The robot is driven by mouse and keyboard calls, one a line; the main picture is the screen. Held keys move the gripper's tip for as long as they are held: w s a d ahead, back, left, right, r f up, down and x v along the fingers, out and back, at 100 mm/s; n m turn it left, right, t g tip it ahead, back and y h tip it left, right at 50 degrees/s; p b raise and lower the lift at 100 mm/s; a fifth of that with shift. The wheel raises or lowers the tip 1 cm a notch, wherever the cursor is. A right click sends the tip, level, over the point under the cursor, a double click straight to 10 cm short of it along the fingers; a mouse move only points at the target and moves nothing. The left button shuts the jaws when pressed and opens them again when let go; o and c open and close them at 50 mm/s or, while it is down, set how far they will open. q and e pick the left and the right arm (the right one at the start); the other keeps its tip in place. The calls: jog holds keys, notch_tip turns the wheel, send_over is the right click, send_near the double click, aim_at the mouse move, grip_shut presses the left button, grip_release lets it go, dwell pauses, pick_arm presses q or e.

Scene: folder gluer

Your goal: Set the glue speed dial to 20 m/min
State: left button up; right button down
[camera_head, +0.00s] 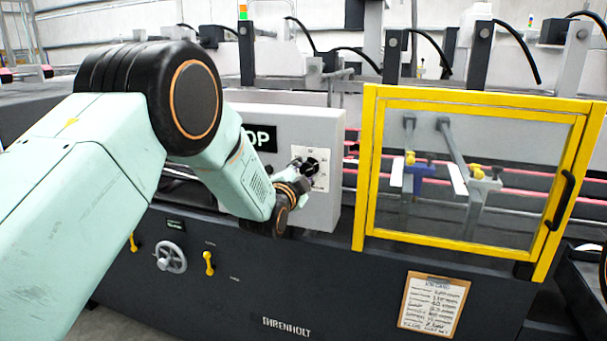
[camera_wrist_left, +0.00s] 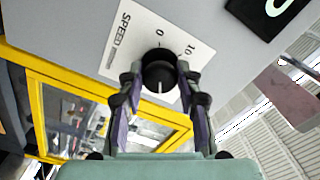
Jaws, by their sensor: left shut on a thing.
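The speed dial is a round black knob (camera_wrist_left: 158,70) on a white scale plate (camera_wrist_left: 127,38) lettered SPEED, with 0 and 10 readable in the left wrist view. A white pointer line on the knob points down in that picture, away from 0 and 10. The rest of the scale is hidden by the fingers. My left gripper (camera_wrist_left: 160,80) is shut on the knob, one finger on each side. In the head view the plate (camera_head: 322,182) is on the grey control box (camera_head: 285,125), and my left gripper (camera_head: 303,168) reaches it from the left. My right gripper is out of view.
A yellow-framed clear guard (camera_head: 365,170) with a black handle (camera_head: 560,200) stands just right of the box. Below are a handwheel (camera_head: 171,258), yellow levers (camera_head: 209,263) and a clipboard sheet (camera_head: 433,304) on the dark machine front.

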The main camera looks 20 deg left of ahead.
pick_arm(q)
jog(key=o, duration=1.1)
jog(key=shift+s+d+r, duration=0.1)
jog(key=shift+s, duration=0.05)
jog(key=shift+o, duration=0.2)
jog(key=s, duration=1.1)
jog(key=shift+s+a, duration=0.3)
jog(key=shift+s, duration=0.1)
